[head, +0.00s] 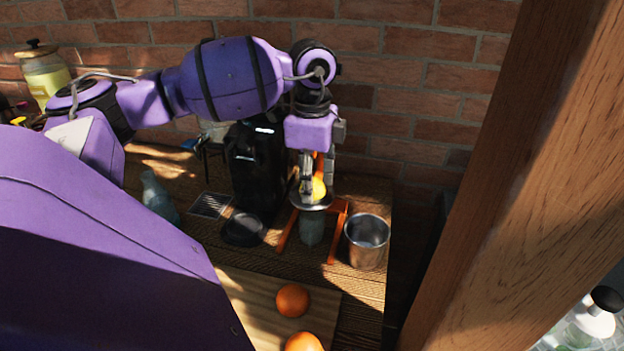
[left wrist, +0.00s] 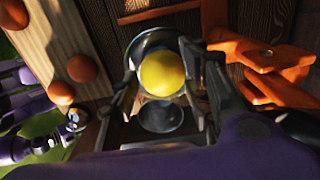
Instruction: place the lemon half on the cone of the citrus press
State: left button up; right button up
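The lemon half (head: 319,188) is a yellow dome over the metal bowl of the citrus press (head: 337,222), which has an orange frame. In the left wrist view the lemon half (left wrist: 162,74) sits between my two fingers, with its rounded side toward the camera. My left gripper (head: 314,184) points down and its fingers close on the sides of the lemon half. The cone is hidden under the lemon half, so I cannot tell whether they touch. My right gripper is not in view.
A glass (head: 312,228) stands under the press bowl. A steel cup (head: 366,240) stands to its right. A black coffee machine (head: 252,170) is close on the left. Oranges (head: 292,300) lie on a wooden board (head: 258,306) in front. A brick wall (head: 420,110) rises behind.

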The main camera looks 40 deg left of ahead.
pick_arm(q)
jog(key=shift+r, duration=0.3)
notch_tip(320, 180, up, 12)
jog(key=b, duration=0.1)
dwell(0.3)
